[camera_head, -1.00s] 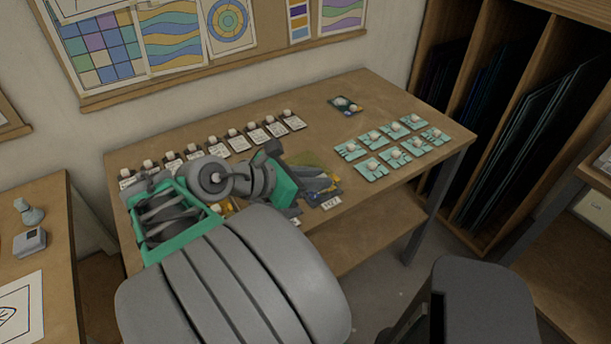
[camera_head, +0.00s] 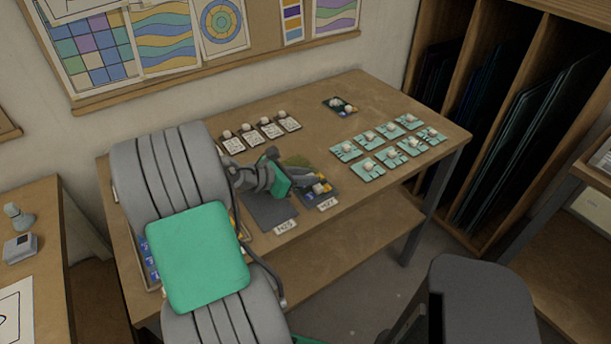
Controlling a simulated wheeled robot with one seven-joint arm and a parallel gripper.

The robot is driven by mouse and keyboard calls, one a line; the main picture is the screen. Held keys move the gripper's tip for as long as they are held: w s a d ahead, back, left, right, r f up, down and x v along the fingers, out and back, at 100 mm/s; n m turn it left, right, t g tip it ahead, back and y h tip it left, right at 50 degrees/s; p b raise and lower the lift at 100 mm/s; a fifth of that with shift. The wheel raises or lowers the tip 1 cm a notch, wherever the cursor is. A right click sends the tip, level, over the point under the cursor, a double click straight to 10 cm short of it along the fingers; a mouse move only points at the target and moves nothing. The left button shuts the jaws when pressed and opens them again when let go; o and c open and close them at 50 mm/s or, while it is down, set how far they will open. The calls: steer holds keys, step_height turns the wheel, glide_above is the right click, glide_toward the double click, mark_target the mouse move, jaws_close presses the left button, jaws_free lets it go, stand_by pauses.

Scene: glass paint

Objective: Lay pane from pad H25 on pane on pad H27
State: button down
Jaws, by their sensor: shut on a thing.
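Pad H25 (camera_head: 268,212) is a dark, bare pad with its label at the table's front edge. My gripper (camera_head: 316,181) is low over pad H27, fingers pointing right, shut at this pane area. The fingers hide part of the pad. I cannot tell whether one pane or two are stacked there, or whether the held pane touches anything below.
Several teal panes with knobs (camera_head: 385,149) lie to the right. A dark painted pane (camera_head: 341,106) lies at the back. An olive patch (camera_head: 297,161) lies just behind my gripper. My arm covers the table's left part.

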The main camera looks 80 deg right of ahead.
steer(key=c, duration=1.6)
jaws_free()
steer(key=shift+r, duration=0.1)
steer(key=v, duration=1.2)
steer(key=shift+a, duration=0.1)
steer(key=shift+s, duration=0.15)
